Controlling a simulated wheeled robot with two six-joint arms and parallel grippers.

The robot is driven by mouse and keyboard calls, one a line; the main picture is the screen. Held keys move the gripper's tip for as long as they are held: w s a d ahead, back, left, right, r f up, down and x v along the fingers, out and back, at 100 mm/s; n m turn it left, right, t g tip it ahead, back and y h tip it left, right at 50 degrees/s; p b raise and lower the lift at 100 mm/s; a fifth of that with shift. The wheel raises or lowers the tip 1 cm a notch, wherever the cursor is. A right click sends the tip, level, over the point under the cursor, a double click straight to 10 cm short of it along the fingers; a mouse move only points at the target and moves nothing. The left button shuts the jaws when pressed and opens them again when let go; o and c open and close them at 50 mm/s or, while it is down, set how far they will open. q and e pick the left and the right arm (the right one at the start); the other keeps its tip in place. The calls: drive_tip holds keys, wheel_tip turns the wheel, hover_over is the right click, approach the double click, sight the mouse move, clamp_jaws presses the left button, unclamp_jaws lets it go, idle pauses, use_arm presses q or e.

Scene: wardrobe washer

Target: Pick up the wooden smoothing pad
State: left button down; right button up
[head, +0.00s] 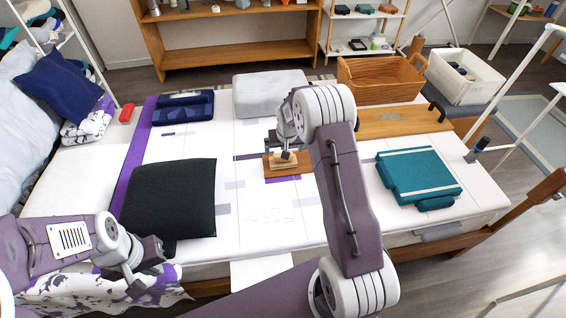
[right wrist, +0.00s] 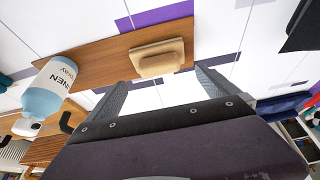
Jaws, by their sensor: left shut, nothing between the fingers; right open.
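The wooden smoothing pad (head: 284,160) is a small pale block with a raised grip, lying on a brown wooden board (head: 270,173) in the middle of the white bed surface. In the right wrist view the pad (right wrist: 157,58) lies just beyond the fingertips, roughly centred between them. My right gripper (right wrist: 161,78) is open and empty, close to the pad but not around it. In the head view my right arm covers part of the board. My left gripper (head: 147,279) is shut and empty at the lower left, by the bed's front edge.
A linen spray bottle (right wrist: 47,90) stands by the board in the right wrist view. A black cushion (head: 172,198) lies left, a teal folded item (head: 418,174) right. Behind are a grey block (head: 262,95), a handled wooden tray (head: 395,122) and a wooden crate (head: 375,82).

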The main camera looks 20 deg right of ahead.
drive_tip(key=shift+x, duration=0.9)
drive_tip(key=b+x, duration=0.2)
drive_tip(key=x, duration=0.2)
drive_tip(key=shift+s+f, duration=0.15)
drive_tip(key=shift+f, duration=0.05)
drive_tip(key=shift+w+f, duration=0.2)
drive_tip(key=shift+f, duration=0.15)
drive_tip(key=shift+r, duration=0.1)
drive_tip(key=shift+c, duration=0.9)
drive_tip(key=c, duration=1.4)
wheel_tip(320, 180, up, 10)
drive_tip(key=p, duration=0.3)
